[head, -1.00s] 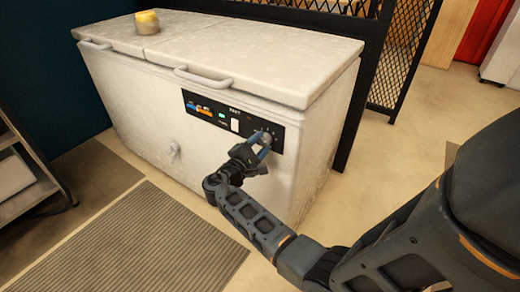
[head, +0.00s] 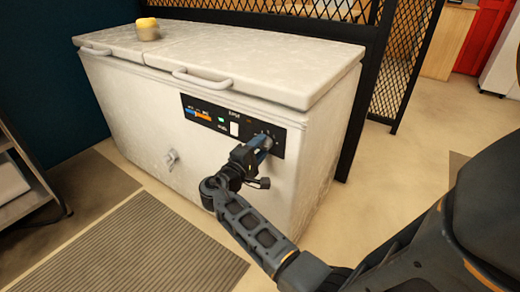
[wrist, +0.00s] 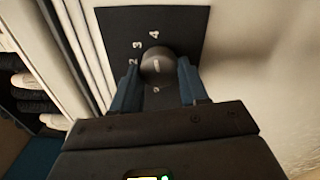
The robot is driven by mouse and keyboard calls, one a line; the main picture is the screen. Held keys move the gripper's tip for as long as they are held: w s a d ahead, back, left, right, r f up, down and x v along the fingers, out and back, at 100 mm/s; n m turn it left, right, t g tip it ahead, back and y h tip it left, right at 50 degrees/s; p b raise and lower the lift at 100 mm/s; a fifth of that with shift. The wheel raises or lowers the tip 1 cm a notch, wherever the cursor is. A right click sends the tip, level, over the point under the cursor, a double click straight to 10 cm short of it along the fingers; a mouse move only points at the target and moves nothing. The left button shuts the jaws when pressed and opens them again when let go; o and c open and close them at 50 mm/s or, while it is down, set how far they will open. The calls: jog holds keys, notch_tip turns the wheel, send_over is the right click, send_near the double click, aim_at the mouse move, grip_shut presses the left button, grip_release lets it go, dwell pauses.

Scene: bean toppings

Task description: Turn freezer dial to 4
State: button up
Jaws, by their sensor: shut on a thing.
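The white chest freezer (head: 190,130) carries a black control panel (head: 278,148) on its front. The round grey freezer dial (wrist: 157,64) sits on this panel in the wrist view, with a pale line on its face. The digits 2, 3 and 4 show around its upper left side, with 4 nearest the top; the line looks roughly upright in the picture, and its exact setting is hard to read. My gripper (wrist: 157,85) is shut on the dial, one blue finger on each side. In the head view my gripper (head: 262,144) covers most of the dial.
A small yellow-topped jar (head: 147,29) stands on the freezer lid. A valve-like fitting (head: 171,158) sticks out of the front. A shelf rack (head: 25,180) stands at the left, a black mesh partition (head: 385,70) behind. A ribbed mat (head: 140,245) lies on the floor.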

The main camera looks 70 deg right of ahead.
jog(key=o, duration=1.1)
jog(key=shift+c, duration=0.2)
jog(key=v, duration=0.8)
jog(key=shift+s, duration=0.1)
